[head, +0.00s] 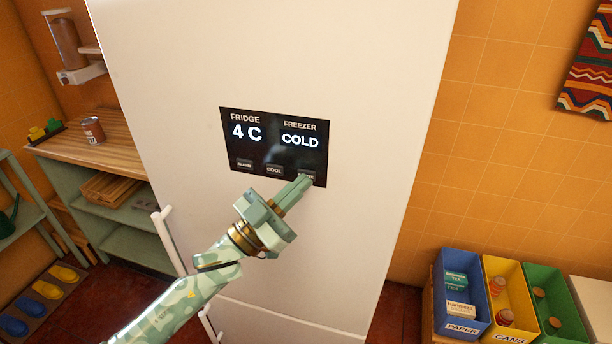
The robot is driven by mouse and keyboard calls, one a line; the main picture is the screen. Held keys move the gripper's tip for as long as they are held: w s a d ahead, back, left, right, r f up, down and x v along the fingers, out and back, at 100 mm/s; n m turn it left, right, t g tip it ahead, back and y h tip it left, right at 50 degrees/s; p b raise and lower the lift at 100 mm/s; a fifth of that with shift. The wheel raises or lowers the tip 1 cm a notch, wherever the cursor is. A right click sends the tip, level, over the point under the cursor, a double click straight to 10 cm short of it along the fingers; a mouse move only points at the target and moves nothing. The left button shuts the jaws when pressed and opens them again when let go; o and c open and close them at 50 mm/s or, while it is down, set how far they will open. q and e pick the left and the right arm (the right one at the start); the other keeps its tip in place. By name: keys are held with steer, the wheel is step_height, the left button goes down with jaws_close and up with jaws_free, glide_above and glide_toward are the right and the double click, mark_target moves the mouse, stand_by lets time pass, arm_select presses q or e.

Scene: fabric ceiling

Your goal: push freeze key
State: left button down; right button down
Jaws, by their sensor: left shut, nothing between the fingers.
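The fridge's black control panel (273,146) is on the white fridge door (360,60), in the middle of the head view. It reads "FRIDGE 4 C" and "FREEZER COLD". Three keys run along its lower edge: one at the left (244,164), a "COOL" key (274,170) in the middle, and a right key (306,176) whose label is partly hidden by my fingers. My left gripper (308,181) is shut and empty, its fingertips at the right key. I cannot tell whether they touch it. My right gripper is not in view.
A white door handle (168,240) stands out at the fridge's left. Blue, yellow and green bins (508,290) stand at the lower right.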

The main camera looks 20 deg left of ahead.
arm_select(q)
steer(key=shift+w, duration=0.15)
stand_by(0.3)
steer(key=shift+s+p, duration=0.4)
steer(key=shift+s, duration=0.25)
steer(key=s+p, duration=0.2)
steer(key=s, duration=0.4)
steer(key=shift+a+p, duration=0.1)
steer(key=shift+p, duration=0.25)
steer(key=shift+w, duration=0.1)
